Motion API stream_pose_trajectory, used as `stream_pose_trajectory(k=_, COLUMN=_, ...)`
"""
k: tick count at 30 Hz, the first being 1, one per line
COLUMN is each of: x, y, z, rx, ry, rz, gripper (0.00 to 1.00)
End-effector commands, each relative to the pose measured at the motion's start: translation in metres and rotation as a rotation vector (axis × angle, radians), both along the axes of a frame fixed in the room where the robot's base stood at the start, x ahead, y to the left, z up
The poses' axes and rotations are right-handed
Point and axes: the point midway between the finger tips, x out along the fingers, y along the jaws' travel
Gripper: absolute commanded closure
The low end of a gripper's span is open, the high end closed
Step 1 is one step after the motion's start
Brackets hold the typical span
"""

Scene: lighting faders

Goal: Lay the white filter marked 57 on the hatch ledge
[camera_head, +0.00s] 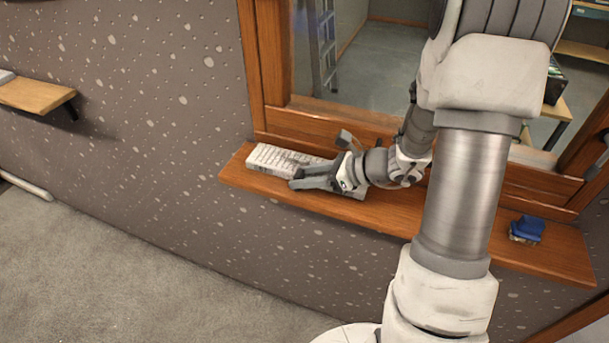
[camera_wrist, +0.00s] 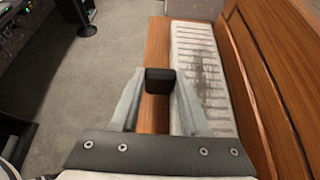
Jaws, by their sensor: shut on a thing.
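A long white slab with slat-like lines and a grey smear, apparently the filter (camera_head: 285,158), lies flat on the wooden hatch ledge (camera_head: 240,180), against the frame side. The number on it is not legible. It also shows in the wrist view (camera_wrist: 199,50), to the right of my fingers. My gripper (camera_head: 297,181) reaches left along the ledge, in front of the slab and partly hiding it. In the wrist view its fingers converge on a small black block (camera_wrist: 160,80) and are shut on it. I cannot tell whether this block is joined to the slab.
A blue object (camera_head: 527,228) sits on the ledge's right end. The wooden window frame (camera_head: 262,60) rises behind the ledge. A small wooden shelf (camera_head: 35,95) is on the wall at left. The ledge's left front strip is bare.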

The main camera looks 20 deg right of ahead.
Motion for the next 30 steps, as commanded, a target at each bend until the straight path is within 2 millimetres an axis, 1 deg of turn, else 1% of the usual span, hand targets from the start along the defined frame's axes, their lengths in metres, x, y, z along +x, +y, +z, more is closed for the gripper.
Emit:
stream_pose_trajectory(k=2, x=0.0, y=0.0, z=-0.004, rx=0.0, ry=-0.001, rz=0.0, gripper=1.0)
stream_pose_trajectory(k=3, x=0.0, y=0.0, z=-0.002, rx=0.0, ry=0.0, rz=0.0, gripper=0.47)
stream_pose_trajectory(k=7, x=0.0, y=0.0, z=-0.002, rx=0.0, ry=0.0, rz=0.0, gripper=0.24)
stream_pose_trajectory(k=15, x=0.0, y=0.0, z=-0.002, rx=0.0, ry=0.0, rz=0.0, gripper=0.24)
stream_pose_trajectory(k=19, x=0.0, y=0.0, z=0.004, rx=0.0, ry=0.0, rz=0.0, gripper=0.24)
stream_pose_trajectory(k=23, x=-0.01, y=-0.017, z=0.012, rx=-0.002, ry=-0.003, rz=-0.004, gripper=0.24)
stream_pose_trajectory(k=30, x=-0.038, y=-0.055, z=0.038, rx=-0.002, ry=-0.003, rz=-0.004, gripper=0.24)
